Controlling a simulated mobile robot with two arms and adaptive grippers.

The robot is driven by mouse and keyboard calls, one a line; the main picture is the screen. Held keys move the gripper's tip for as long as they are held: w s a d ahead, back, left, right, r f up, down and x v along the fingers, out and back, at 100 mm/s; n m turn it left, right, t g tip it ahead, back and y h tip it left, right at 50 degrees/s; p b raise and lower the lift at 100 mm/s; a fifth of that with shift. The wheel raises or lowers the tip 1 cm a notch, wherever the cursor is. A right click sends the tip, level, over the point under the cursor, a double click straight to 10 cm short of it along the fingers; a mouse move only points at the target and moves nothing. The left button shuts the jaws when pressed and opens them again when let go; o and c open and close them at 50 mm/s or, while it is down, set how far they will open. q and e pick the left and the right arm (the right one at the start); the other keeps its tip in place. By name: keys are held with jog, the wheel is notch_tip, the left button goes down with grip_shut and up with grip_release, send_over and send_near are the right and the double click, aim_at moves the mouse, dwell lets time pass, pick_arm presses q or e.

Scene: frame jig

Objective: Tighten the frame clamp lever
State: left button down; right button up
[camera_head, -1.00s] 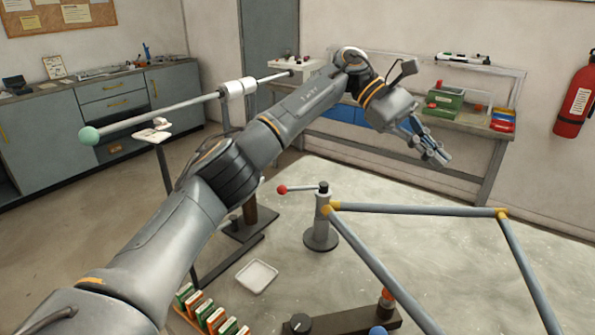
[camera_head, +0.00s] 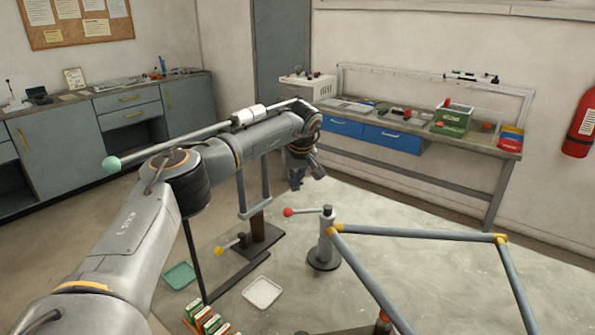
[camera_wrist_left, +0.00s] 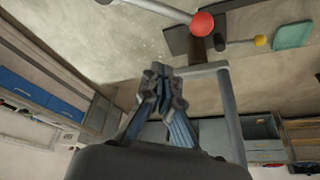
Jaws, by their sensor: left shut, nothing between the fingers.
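A red-knobbed lever (camera_head: 300,211) sticks out to the left from the top of a grey clamp post (camera_head: 325,245) on the pale table. The post stands at the corner of a grey tube frame (camera_head: 415,233) with yellow joints. The red knob (camera_wrist_left: 202,24) shows at the top of the left wrist view, with its rod running to the upper left. My left gripper (camera_head: 297,180) hangs pointing down behind the red knob, apart from it. In the left wrist view its fingers (camera_wrist_left: 160,88) are together and empty. My right gripper is not in view.
A yellow-knobbed lever (camera_head: 229,246) sits on a dark base left of the post. A long rod with a pale green knob (camera_head: 111,163) runs behind my left arm. A white tray (camera_head: 262,292) and a green tray (camera_head: 179,276) lie in front. A workbench (camera_head: 420,140) stands behind.

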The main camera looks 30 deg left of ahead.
pick_arm(q)
jog(key=shift+s+d+f+p, duration=0.35)
jog(key=shift+f+p, duration=0.1)
jog(key=shift+f, duration=0.3)
jog(key=shift+s+d+f+p, duration=0.3)
jog(key=shift+f+p, duration=0.2)
jog(key=shift+f, duration=0.2)
jog(key=shift+s+d+f+p, duration=0.25)
jog(key=shift+d+f+p, duration=0.15)
jog(key=shift+f, duration=0.35)
